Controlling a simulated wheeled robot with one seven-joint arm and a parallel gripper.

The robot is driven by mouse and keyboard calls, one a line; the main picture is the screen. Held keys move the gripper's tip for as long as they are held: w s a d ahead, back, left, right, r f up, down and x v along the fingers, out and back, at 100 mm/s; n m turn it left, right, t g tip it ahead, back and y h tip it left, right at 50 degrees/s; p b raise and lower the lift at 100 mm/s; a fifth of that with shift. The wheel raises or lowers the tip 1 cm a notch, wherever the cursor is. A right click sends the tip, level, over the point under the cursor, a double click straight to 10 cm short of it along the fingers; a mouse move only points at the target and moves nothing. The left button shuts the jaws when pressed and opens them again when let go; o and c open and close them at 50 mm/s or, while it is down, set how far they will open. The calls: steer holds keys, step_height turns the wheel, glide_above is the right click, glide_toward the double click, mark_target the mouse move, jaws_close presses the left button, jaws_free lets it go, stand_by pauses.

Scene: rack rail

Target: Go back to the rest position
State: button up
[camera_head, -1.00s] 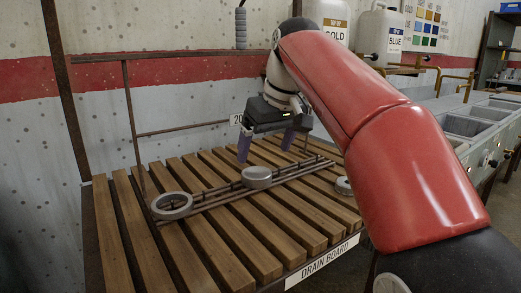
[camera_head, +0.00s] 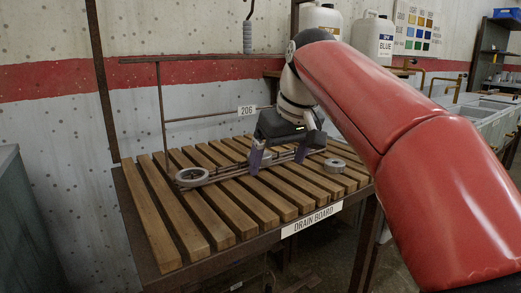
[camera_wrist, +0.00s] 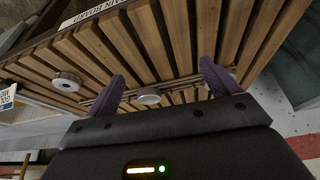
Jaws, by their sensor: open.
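My gripper (camera_head: 279,158) is open and empty, pointing down over the slatted drain board (camera_head: 150,225). Its two purple fingers stand apart, also in the wrist view (camera_wrist: 163,75). A grey ring (camera_head: 192,176) lies at the left end of the thin metal rails on the slats. Another grey round piece (camera_head: 335,165) lies to the right of my gripper; it also shows in the wrist view (camera_wrist: 65,82). A middle round piece (camera_wrist: 149,98) shows between the fingers in the wrist view. My gripper hides most of it in the head view.
A rusty metal frame (camera_head: 162,105) with a 206 tag (camera_head: 247,111) rises behind the board. White jugs (camera_head: 372,42) stand at the back. Grey sinks (camera_head: 490,112) are at the right. A grey-green unit (camera_head: 20,225) stands at the left edge.

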steer(key=s+d+f+m, duration=0.2)
steer(key=s+d+f, duration=0.2)
steer(key=s+f, duration=0.3)
steer(key=s+d+f+m+t+h, duration=0.1)
steer(key=s+d+f+m, duration=0.1)
steer(key=s+f, duration=0.5)
steer(key=s+d+f+m+h, duration=0.1)
steer(key=s+d+f+m, duration=0.1)
steer(key=s+d+f, duration=0.3)
step_height(320, 180, down, 4)
steer(key=s, duration=0.2)
steer(key=shift+s+d+t, duration=0.3)
steer(key=shift+s+d, duration=0.05)
steer(key=shift+s, duration=0.05)
